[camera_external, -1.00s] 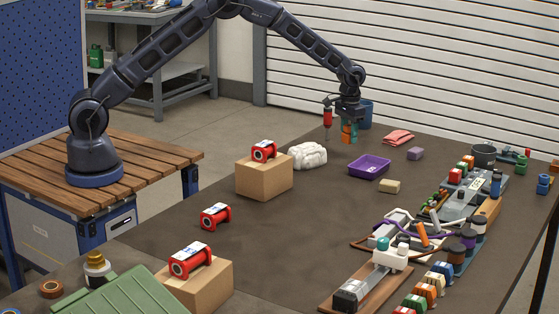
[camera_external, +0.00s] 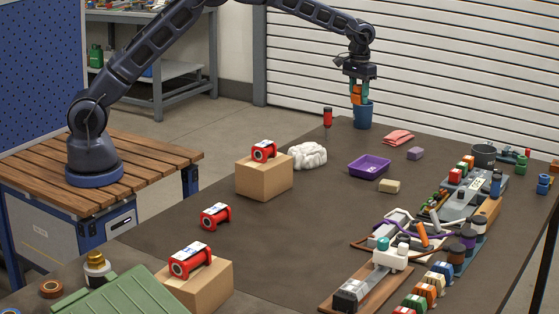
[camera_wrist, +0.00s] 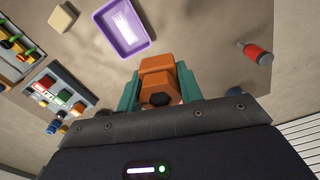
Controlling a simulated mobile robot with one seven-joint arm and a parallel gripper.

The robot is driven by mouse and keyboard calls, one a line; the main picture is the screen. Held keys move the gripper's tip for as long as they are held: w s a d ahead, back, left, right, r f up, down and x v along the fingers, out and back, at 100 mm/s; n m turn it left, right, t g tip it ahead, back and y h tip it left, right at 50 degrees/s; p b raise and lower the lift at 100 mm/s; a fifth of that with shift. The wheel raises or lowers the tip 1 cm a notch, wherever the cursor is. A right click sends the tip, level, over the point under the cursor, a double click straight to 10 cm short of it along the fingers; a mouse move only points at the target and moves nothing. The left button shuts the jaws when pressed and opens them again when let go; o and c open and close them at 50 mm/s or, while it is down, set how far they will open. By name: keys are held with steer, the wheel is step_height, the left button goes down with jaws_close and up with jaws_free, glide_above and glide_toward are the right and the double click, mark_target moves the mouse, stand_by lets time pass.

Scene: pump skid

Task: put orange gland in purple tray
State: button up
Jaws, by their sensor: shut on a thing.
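My gripper (camera_external: 359,92) is shut on the orange gland (camera_external: 357,93), seen in the external view raised above the far end of the table, in front of or over the blue bucket. In the wrist view the orange gland (camera_wrist: 160,78) sits between the two teal fingers (camera_wrist: 159,92), with a dark round part facing the camera. The purple tray (camera_external: 369,167) lies on the table nearer the external camera, apart from the gripper. It shows in the wrist view (camera_wrist: 147,47) beyond the gland, with a pale label on its floor.
A red-handled tool (camera_external: 327,117) stands left of the gripper. The blue bucket (camera_external: 363,116) is at the far edge. A red cloth (camera_external: 398,137), a purple block (camera_external: 415,153) and a tan block (camera_external: 389,186) lie around the tray. White rags (camera_external: 308,155) lie to its left.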

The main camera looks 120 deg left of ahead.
mark_target(370, 161)
steer(key=w+d+n, duration=0.3)
steer(key=w+d, duration=0.2)
steer(key=w, duration=0.2)
steer(key=f, duration=1.9)
steer(key=shift+w+d+f, duration=0.15)
steer(key=shift+w+f, duration=0.1)
steer(key=shift+f, duration=0.05)
steer(key=shift+f, duration=0.15)
steer(key=o, duration=0.8)
steer(key=shift+c, duration=0.2)
step_height(370, 161, up, 12)
steer(key=shift+r, duration=0.2)
